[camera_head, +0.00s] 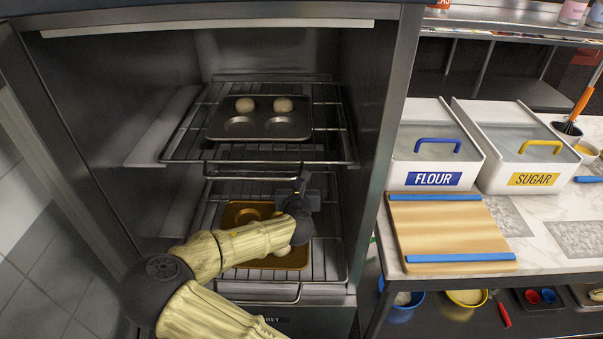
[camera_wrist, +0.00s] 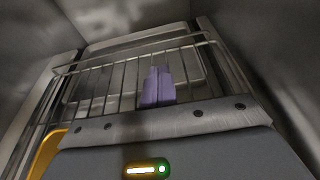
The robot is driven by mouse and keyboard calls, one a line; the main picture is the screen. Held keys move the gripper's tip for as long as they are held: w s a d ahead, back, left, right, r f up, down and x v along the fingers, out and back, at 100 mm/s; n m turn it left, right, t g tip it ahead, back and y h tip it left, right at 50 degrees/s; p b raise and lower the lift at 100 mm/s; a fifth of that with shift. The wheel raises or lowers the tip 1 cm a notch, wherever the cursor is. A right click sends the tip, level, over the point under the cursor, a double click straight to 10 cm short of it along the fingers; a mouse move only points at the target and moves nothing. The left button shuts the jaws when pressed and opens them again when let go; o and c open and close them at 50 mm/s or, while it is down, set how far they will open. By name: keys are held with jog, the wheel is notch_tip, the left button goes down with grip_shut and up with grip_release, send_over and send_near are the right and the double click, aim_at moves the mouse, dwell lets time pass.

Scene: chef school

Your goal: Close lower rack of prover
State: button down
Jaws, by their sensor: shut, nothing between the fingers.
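The prover (camera_head: 380,140) stands open, with two wire racks inside. The lower rack (camera_head: 330,262) bears an orange-yellow tray (camera_head: 283,258), partly hidden by my arm; its front bar is near the cabinet's front opening. The upper rack (camera_head: 185,140) bears a dark muffin tin (camera_head: 262,125) with two pale dough balls. My gripper (camera_head: 300,188) is inside the cabinet, above the lower rack, near the right side. In the wrist view its purple fingertips (camera_wrist: 157,86) are together and empty, in front of wire rack bars; which rack is unclear. The orange-yellow tray (camera_wrist: 44,155) shows at lower left there.
The prover's side walls and right frame are close around my arm. To the right is a counter with a flour bin (camera_head: 432,150), a sugar bin (camera_head: 525,150) and a wooden board (camera_head: 450,232). Bowls and a dark tray (camera_head: 540,300) sit on the shelf below.

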aim_at(300, 168)
jog(key=x, duration=1)
jog(key=shift+f+p, duration=0.1)
jog(key=shift+p, duration=0.3)
